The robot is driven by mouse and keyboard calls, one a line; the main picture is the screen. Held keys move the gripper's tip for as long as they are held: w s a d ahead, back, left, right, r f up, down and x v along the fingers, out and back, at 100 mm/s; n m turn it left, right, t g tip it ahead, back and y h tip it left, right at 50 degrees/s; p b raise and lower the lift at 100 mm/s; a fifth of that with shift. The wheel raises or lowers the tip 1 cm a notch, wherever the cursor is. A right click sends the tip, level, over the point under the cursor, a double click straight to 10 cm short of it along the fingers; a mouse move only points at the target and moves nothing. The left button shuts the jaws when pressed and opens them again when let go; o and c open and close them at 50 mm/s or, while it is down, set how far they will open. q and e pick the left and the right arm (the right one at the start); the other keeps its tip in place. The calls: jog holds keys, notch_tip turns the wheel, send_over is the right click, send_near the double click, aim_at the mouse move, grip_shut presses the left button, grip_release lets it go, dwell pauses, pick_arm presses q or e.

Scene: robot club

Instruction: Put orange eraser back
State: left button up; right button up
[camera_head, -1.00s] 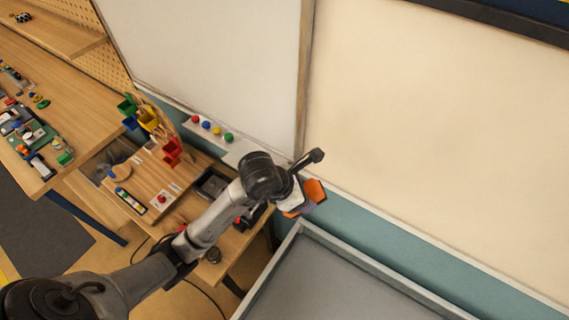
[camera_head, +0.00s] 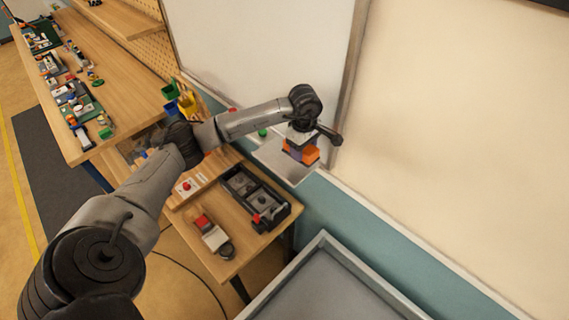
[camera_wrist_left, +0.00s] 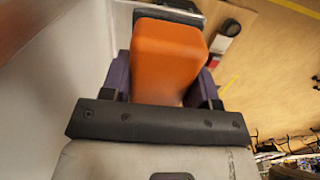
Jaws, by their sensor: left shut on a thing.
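The orange eraser (camera_head: 306,154) is at the end of my left arm, close to the whiteboard's lower edge. In the left wrist view the eraser (camera_wrist_left: 167,57) is an orange block between two purple fingers. My left gripper (camera_head: 299,151) is shut on it. A pale tray ledge (camera_head: 282,164) on the whiteboard's lower edge lies under or just behind the eraser; I cannot tell whether they touch. A green magnet (camera_head: 263,133) sits on the ledge, left of the gripper. My right gripper is not in view.
A wooden table (camera_head: 216,262) below the ledge carries a dark two-part tray (camera_head: 254,198) and a red and white item (camera_head: 211,233). A grey bin (camera_head: 325,246) stands at front right. Coloured bins (camera_head: 187,104) are at left.

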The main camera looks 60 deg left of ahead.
pick_arm(q)
jog(key=shift+y, duration=0.3)
jog(key=a, duration=0.1)
jog(key=s+a+r, duration=0.1)
jog(key=a, duration=0.1)
jog(key=a+r, duration=0.1)
jog(key=a, duration=0.1)
jog(key=shift+s+a+b, duration=0.15)
jog(key=shift+s+b, duration=0.15)
jog(key=shift+s, duration=0.05)
jog(key=shift+s+a, duration=0.15)
jog(key=shift+a, duration=0.15)
jog(key=p, duration=0.2)
send_over(286, 162)
notch_tip(286, 162, down, 4)
jog(key=shift+f, duration=0.2)
jog(key=shift+f+p, duration=0.55)
jog(key=shift+f, duration=1.95)
jog(key=shift+a, duration=0.1)
jog(key=shift+f, duration=0.15)
jog(key=o, duration=0.9)
